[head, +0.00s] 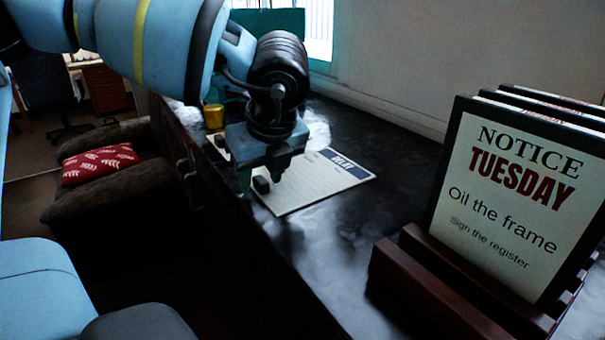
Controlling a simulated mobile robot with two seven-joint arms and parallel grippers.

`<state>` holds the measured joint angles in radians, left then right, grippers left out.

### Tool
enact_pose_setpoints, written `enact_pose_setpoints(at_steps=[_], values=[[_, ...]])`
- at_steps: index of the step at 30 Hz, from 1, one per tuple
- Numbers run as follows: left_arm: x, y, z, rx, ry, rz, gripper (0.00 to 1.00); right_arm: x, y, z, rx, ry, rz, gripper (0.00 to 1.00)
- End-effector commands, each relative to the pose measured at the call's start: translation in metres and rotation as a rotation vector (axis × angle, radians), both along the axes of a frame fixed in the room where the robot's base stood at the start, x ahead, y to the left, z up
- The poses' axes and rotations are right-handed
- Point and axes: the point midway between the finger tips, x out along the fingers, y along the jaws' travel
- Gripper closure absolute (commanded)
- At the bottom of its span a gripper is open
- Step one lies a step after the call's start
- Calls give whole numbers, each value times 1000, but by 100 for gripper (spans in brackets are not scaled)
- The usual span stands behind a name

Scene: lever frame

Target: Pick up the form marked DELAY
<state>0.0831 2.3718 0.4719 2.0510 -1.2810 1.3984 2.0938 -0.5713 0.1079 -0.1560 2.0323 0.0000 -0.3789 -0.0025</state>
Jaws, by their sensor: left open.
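The form (315,182) lies flat on the dark counter, a pale ruled sheet with a dark header band at its far right end. The header lettering is small and turned; it seems to read DELAY. My left gripper (263,176) points down, open, over the left end of the form by the block. Its fingers hide part of the sheet, and I cannot tell whether they touch it. My right gripper is not in view.
A wooden rack (440,295) at the right holds framed notices; the front notice (515,190) reads TUESDAY. A yellow object (214,116) and another small dark block (220,141) stand behind the gripper. The counter (345,255) is clear between form and rack. A sofa with a red cushion (98,164) is at the left.

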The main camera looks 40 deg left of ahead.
Motion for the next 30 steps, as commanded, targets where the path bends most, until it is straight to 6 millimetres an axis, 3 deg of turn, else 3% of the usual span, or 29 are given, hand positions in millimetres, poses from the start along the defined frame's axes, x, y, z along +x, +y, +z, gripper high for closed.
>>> enact_pose_setpoints(at_steps=[6,15,30], values=[[0,0,0,0,0,0,61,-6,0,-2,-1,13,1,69],[0,0,0,0,0,0,100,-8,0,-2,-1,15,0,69],[1,0,11,1,-4,1,100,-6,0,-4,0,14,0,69]])
